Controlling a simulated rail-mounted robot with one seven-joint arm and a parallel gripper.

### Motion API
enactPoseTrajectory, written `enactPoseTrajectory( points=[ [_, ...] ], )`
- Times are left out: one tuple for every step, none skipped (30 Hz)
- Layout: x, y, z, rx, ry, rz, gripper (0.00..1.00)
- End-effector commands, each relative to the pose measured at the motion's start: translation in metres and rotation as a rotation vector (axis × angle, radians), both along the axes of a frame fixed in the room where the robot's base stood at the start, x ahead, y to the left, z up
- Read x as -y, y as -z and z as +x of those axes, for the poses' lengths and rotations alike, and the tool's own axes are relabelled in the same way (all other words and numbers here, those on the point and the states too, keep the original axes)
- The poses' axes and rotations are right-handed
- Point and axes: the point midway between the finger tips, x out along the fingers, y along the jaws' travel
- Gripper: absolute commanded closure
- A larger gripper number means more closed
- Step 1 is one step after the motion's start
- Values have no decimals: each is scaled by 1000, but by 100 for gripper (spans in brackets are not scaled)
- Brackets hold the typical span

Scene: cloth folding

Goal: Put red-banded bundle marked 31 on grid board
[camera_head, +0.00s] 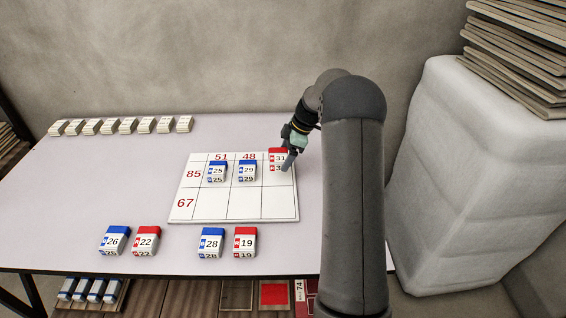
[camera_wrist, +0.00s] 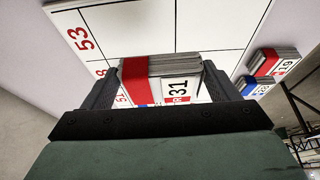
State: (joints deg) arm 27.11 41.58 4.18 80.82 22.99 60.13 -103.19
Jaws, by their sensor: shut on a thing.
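The red-banded bundle marked 31 (camera_head: 278,157) is between the fingers of my gripper (camera_head: 290,150), over the far right part of the grid board (camera_head: 188,211). In the wrist view the bundle (camera_wrist: 158,82) sits between the two dark fingers of my gripper (camera_wrist: 160,88), its red band at the left end and its 31 label facing the camera. The white board (camera_wrist: 135,30) lies behind and below it, with a red 53 near its edge. Whether the bundle touches the board cannot be told.
Blue-banded bundles 25 (camera_head: 217,171) and 29 (camera_head: 247,171) stand in the board's row 85, under 51 and 48. Bundles 26 (camera_head: 115,241), 22 (camera_head: 146,241), 28 (camera_head: 211,243) and 19 (camera_head: 245,243) stand in front. Several pale stacks (camera_head: 125,126) line the back left.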

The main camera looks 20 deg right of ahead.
Motion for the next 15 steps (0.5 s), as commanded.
enactPoseTrajectory(
  points=[
    [2,13,7,-7,-1,2,42],
    [3,18,12,-6,-1,1,42],
    [5,24,17,-5,-1,2,42],
    [6,29,20,-5,0,2,42],
    [7,33,24,-3,1,1,42],
    [8,37,27,-4,2,2,42],
    [9,39,29,-3,2,1,42],
    [10,41,31,-3,2,1,42],
    [10,43,32,-3,2,1,42],
    [11,45,33,-2,1,1,42],
    [11,46,34,-2,1,1,42],
    [11,48,36,-2,1,1,42],
    [12,50,37,-2,1,1,42],
    [12,53,39,-3,1,1,42],
    [12,58,39,-4,0,2,42]
  ],
)
